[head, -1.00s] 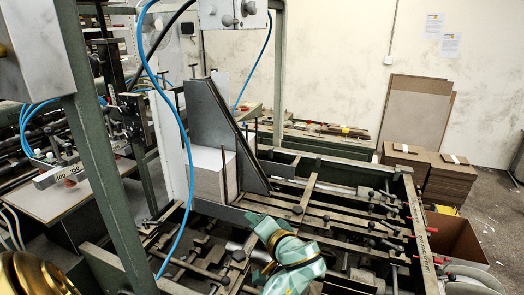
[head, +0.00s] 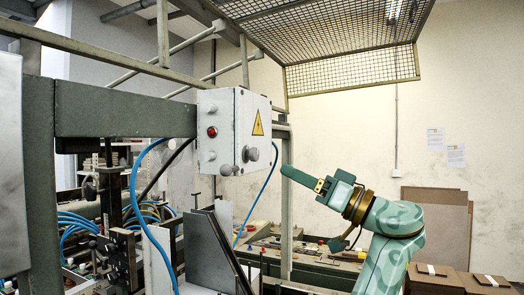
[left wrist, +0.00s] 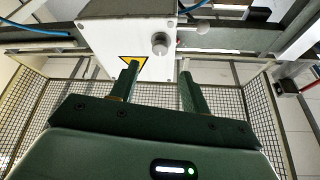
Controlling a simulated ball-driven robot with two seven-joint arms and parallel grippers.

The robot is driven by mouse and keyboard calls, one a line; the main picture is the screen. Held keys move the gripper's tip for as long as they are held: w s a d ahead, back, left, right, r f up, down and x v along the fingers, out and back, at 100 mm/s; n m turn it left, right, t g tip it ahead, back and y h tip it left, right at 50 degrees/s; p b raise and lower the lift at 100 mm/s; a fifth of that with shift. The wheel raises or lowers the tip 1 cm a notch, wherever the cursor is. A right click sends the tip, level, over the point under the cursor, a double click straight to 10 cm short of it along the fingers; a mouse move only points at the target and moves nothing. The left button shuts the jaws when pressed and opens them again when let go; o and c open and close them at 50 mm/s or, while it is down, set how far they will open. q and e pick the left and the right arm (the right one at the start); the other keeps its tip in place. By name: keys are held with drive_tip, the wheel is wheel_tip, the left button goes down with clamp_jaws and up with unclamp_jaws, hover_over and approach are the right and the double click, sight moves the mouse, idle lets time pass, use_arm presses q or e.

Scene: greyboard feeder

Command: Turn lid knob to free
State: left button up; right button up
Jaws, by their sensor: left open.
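A light grey box (head: 222,128) hangs from the green frame. A yellow warning triangle (head: 258,124) is on its right face. A round grey knob (head: 252,154) is low on that face, and another grey knob (head: 226,169) is at the lower left. Which one is the lid knob is not marked. My left gripper (head: 288,173) is just right of the box, its fingers pointing at it, apart from the knobs. In the left wrist view the open, empty fingers (left wrist: 159,71) stand either side of the line to a round knob (left wrist: 159,42). My right gripper is out of view.
A wire mesh guard (head: 335,40) hangs above the arm. Blue hoses (head: 141,205) run down left of the box. The green frame beam (head: 120,108) passes behind it. Cardboard boards (head: 435,215) lean against the wall at right.

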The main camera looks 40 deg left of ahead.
sight(257, 156)
use_arm(q)
drive_tip(key=p+x, duration=0.2)
drive_tip(key=x, duration=0.7)
drive_tip(key=shift+p, duration=0.4)
drive_tip(key=shift+f, duration=0.1)
drive_tip(key=c, duration=1)
